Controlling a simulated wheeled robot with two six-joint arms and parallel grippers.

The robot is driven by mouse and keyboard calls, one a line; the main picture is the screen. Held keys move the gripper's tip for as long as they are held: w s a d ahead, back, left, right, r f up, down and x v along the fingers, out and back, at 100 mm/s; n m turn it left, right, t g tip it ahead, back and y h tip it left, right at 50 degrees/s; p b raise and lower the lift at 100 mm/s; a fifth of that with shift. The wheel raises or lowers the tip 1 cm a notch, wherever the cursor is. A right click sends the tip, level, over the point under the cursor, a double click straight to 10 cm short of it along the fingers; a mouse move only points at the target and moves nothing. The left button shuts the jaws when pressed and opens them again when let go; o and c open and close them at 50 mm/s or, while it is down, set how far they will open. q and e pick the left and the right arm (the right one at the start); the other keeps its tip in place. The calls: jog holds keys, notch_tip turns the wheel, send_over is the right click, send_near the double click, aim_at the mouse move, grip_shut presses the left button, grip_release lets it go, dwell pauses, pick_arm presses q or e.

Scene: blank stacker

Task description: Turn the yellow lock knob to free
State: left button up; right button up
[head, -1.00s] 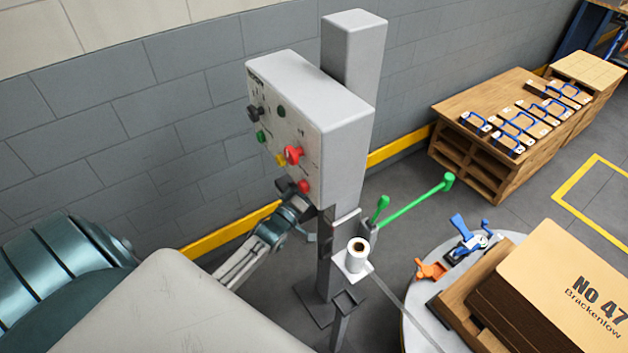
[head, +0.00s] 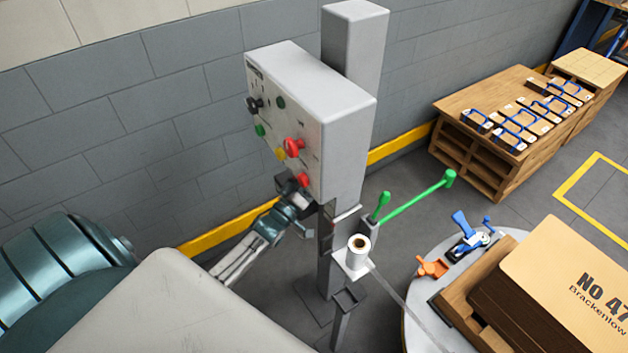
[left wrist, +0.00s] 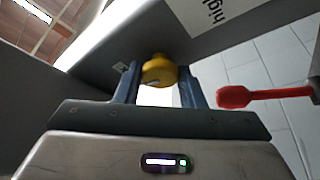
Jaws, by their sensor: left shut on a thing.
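The yellow lock knob (left wrist: 158,72) shows in the left wrist view between the two blue-grey fingers of my left gripper (left wrist: 158,88). The fingers are shut on its sides. The knob sits under a grey housing with part of a "high" label beside it. In the head view my left gripper (head: 290,188) is just below the grey control box (head: 335,110), near its lower front edge, and the held knob cannot be made out there. My right gripper is in neither current view.
A red lever (left wrist: 265,95) is right of the knob in the left wrist view. The box face carries a red mushroom button (head: 293,147) and several other controls. A grey post stands behind. A white roll (head: 358,248) and green levers (head: 415,205) stand to the right.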

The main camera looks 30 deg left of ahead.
notch_tip(320, 180, down, 10)
jog(key=w+b, duration=0.3)
jog(key=b, duration=0.8)
pick_arm(q)
jog(key=shift+w+a+f+m+g+h+b, duration=0.15)
jog(key=shift+m+g+h, duration=0.45)
jog(key=shift+m+h, duration=2.25)
jog(key=shift+s+a+m+g+h+b, duration=0.1)
jog(key=shift+m+g+h, duration=0.6)
jog(key=shift+m, duration=4.25)
jog(key=shift+w+a+f+m+g+h+b, duration=0.15)
jog(key=shift+m+g+h, duration=0.35)
jog(key=shift+m+h, duration=2.4)
pick_arm(e)
jog(key=shift+w+a+r, duration=0.1)
jog(key=shift+w+r, duration=0.15)
jog(key=shift+w, duration=0.35)
jog(key=shift+w+a+r, duration=0.1)
jog(key=shift+w+r, duration=0.15)
jog(key=shift+w, duration=0.3)
jog(key=shift+w+a+r, duration=0.1)
jog(key=shift+w+r, duration=0.15)
jog(key=shift+w, duration=0.35)
pick_arm(q)
jog(key=shift+r+m+y, duration=0.15)
jog(key=shift+m+y, duration=0.9)
jog(key=shift+m, duration=0.05)
jog(key=o, duration=1)
jog(key=shift+s, duration=0.1)
